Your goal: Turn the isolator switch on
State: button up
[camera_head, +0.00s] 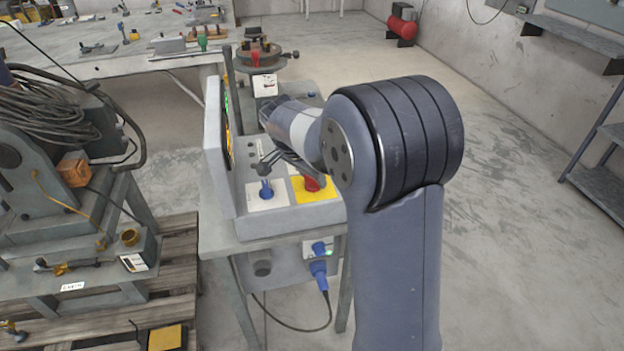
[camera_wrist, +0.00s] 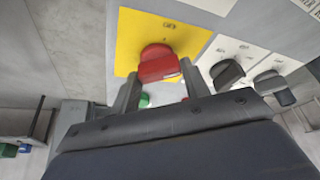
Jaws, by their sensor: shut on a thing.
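The isolator switch is a red rotary knob on a yellow plate (camera_head: 316,195), on the sloped top of a grey control box (camera_head: 240,180). In the wrist view the red knob (camera_wrist: 159,64) stands between the two fingers of my gripper (camera_wrist: 162,86), which is shut on it. My arm and gripper partly cover the knob in the head view. The knob's marking above it is too small to read.
Two black knobs, one nearer (camera_wrist: 227,73) and one farther (camera_wrist: 273,86), are close by in the wrist view.

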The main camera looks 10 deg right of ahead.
jog(key=m, duration=0.2)
jog(key=m+g, duration=0.1)
jog(key=shift+w+a+m+h, duration=0.1)
jog(key=shift+w+m+h, duration=0.05)
jog(key=shift+m+h, duration=0.2)
jog(key=shift+m+g, duration=0.8)
jog(key=shift+m, duration=0.75)
jog(key=o, duration=1)
jog(key=v, duration=1)
jog(key=shift+r+p, duration=0.4)
jog(key=shift+a+f, duration=0.1)
